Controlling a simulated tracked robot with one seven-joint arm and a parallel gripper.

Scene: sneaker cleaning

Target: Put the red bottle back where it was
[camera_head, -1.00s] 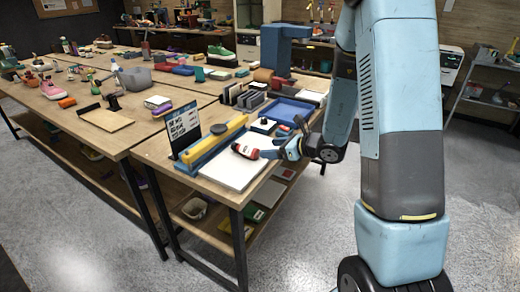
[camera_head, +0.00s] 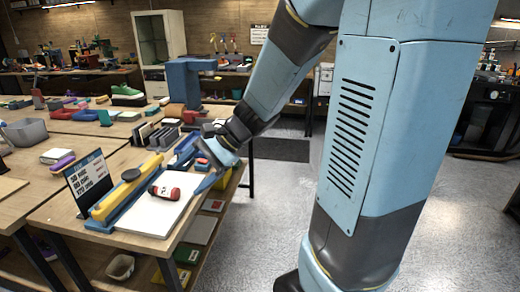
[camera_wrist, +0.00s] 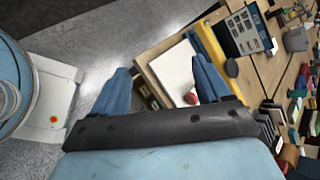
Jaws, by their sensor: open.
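The red bottle (camera_head: 167,192), with a dark cap and a pale label, lies on its side on a white board (camera_head: 150,216) at the table's near corner. My gripper (camera_head: 200,168) is open and empty, just right of the bottle and apart from it. In the wrist view, my two blue fingers (camera_wrist: 160,64) are spread wide, with the white board (camera_wrist: 172,75) beyond them. A small reddish patch (camera_wrist: 191,98) beside the right finger may be the bottle, mostly hidden.
A blue and yellow long tool (camera_head: 128,187) with a black knob lies along the board's left side. A price sign (camera_head: 88,184) stands behind it. Grey upright blocks (camera_head: 150,134) and a blue machine (camera_head: 185,82) stand farther back. Open floor lies right of the table.

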